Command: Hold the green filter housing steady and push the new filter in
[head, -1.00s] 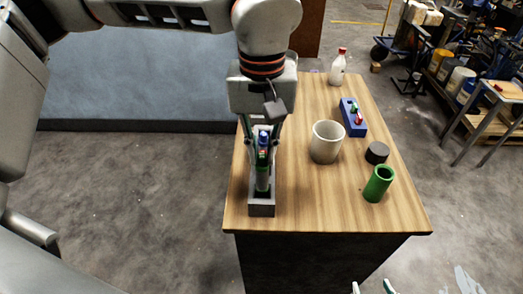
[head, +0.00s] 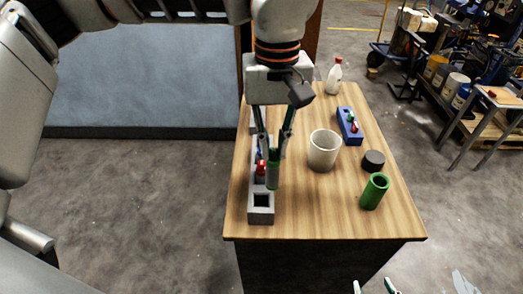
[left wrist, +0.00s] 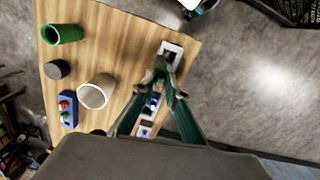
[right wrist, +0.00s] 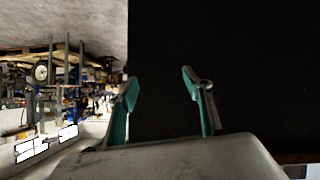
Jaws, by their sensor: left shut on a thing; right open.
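The green filter housing (head: 375,191) is an open-topped green cylinder standing upright at the table's front right; it also shows in the left wrist view (left wrist: 62,34). My left gripper (head: 273,160) is shut on a slim filter with a green part (head: 273,178) and holds it above the grey rack (head: 261,216). The front slot of the rack is empty. A red-topped filter (head: 261,168) stands in the rack behind, partly covered by the fingers. My right gripper (right wrist: 160,85) is open and empty, low at the table's front; its fingertips show at the bottom of the head view (head: 374,287).
A white cup (head: 323,150) stands mid-table, between rack and housing. A dark round cap (head: 373,161) lies behind the housing. A blue block with small coloured parts (head: 349,126) and a red-capped white bottle (head: 334,77) are further back.

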